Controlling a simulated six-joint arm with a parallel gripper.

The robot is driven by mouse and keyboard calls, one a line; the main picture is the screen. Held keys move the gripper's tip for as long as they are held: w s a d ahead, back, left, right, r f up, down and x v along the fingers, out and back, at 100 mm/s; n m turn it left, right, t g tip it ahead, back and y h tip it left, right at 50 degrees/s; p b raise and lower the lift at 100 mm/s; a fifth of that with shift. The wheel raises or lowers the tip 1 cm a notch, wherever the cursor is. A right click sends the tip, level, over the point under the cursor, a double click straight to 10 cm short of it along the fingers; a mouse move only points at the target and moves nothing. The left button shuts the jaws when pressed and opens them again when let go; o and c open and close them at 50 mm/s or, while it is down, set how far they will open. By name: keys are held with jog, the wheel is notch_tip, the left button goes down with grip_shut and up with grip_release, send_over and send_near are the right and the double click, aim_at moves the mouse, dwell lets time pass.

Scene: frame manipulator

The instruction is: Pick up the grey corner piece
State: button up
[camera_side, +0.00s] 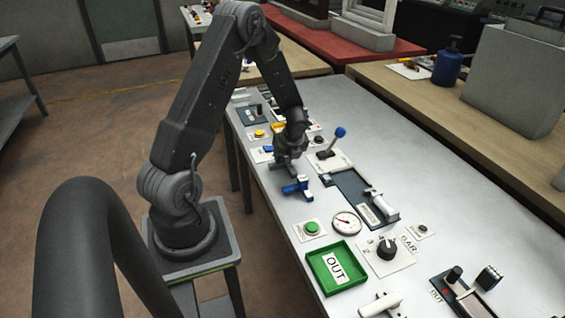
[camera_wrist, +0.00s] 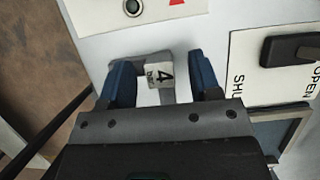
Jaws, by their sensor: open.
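My gripper (camera_wrist: 163,77) has two dark blue fingers, open, one on each side of the piece. There the piece is mostly hidden and too small to make out.
A black lever (camera_wrist: 292,48) on a SHUT/OPEN plate stands right of my gripper. A blue-knobbed joystick (camera_side: 340,133), a dark slide panel (camera_side: 348,184), a green button (camera_side: 311,227), a gauge (camera_side: 346,222) and a green OUT tray (camera_side: 314,272) are nearby.

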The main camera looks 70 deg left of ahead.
jog(key=c, duration=1)
jog(key=shift+r, duration=0.1)
